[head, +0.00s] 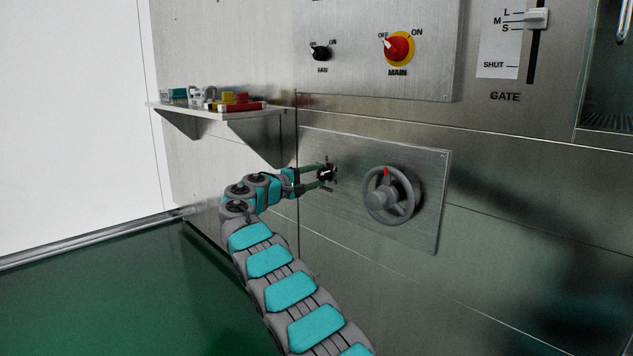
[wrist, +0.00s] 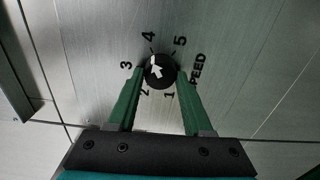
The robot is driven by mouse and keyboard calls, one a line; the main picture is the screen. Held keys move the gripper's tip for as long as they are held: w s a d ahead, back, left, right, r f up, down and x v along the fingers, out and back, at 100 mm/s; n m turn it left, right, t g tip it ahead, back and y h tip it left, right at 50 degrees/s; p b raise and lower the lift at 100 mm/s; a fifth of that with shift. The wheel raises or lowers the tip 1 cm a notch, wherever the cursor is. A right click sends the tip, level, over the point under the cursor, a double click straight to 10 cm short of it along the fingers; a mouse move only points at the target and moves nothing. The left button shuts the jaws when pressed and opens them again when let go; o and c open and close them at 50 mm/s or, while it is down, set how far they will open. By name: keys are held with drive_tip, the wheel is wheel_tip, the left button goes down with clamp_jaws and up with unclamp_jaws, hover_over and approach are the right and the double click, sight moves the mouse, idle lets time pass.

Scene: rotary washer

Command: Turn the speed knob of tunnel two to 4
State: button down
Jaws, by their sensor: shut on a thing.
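The speed knob (wrist: 160,72) is a small round black knob with a white pointer, on a metal panel marked 1 to 5 and SPEED. In the wrist view its pointer aims up and left, between the 3 (wrist: 126,65) and the 4 (wrist: 148,36), seemingly nearer the 4. My gripper (wrist: 161,76) is shut on the knob, with one green finger on each side of it. In the head view my gripper (head: 329,174) reaches the left part of the lower panel, and the fingers partly hide the knob. No tunnel number is readable.
A grey handwheel (head: 375,200) with a red mark sits just right of the knob. A shelf (head: 215,113) with small coloured items juts out above left. Above are the black fan knob (head: 320,53), red main switch (head: 398,48) and gate slider (head: 536,18).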

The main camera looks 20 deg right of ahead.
idle(0.3)
drive_tip(key=shift+c, duration=1.6)
unclamp_jaws()
drive_tip(key=v, duration=0.7)
drive_tip(key=shift+s+a, duration=0.15)
drive_tip(key=shift+a, duration=0.2)
